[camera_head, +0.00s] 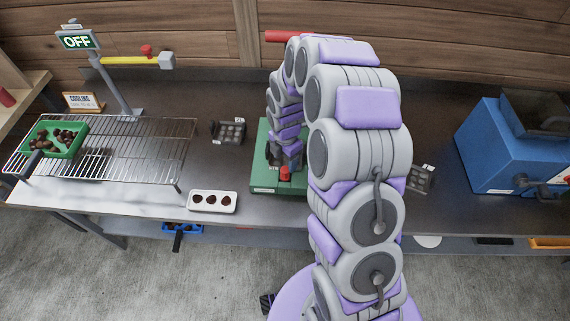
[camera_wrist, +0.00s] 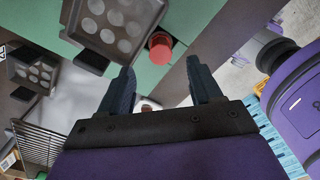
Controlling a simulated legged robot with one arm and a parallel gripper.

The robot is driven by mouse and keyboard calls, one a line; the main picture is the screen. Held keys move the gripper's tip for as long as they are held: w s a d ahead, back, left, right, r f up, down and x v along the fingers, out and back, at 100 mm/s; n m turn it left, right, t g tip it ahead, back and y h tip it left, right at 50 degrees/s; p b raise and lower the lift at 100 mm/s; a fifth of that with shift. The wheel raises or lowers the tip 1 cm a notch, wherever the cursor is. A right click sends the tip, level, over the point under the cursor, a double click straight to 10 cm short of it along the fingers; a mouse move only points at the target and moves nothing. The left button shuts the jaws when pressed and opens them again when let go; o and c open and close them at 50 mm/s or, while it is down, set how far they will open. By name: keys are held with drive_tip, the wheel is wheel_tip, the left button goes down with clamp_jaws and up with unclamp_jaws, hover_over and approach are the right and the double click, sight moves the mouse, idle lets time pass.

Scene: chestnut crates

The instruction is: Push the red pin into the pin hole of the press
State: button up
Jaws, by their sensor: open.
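The press has a green base (camera_head: 262,184), partly hidden behind my arm in the head view. Its green surface also shows in the wrist view (camera_wrist: 188,22). The red pin (camera_wrist: 160,47) shows as a round red cap near the edge of that surface, beside a dark plate with round cavities (camera_wrist: 118,22). The pin also shows in the head view (camera_head: 285,174), just below my gripper. My gripper (camera_wrist: 160,64) is open and empty, its two fingertips apart with the pin between them in the picture. I cannot see the pin hole or how deep the pin sits.
A dark mould (camera_head: 229,131) and a white tray with several chocolates (camera_head: 212,208) lie left of the press. A wire rack (camera_head: 150,160) holds a green tray (camera_head: 77,146). A blue machine (camera_head: 500,160) stands right. A red bar (camera_head: 285,36) juts out behind my arm.

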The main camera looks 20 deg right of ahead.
wheel_tip(320, 180, up, 12)
drive_tip(key=p, duration=0.1)
drive_tip(key=shift+f, duration=0.15)
idle(0.5)
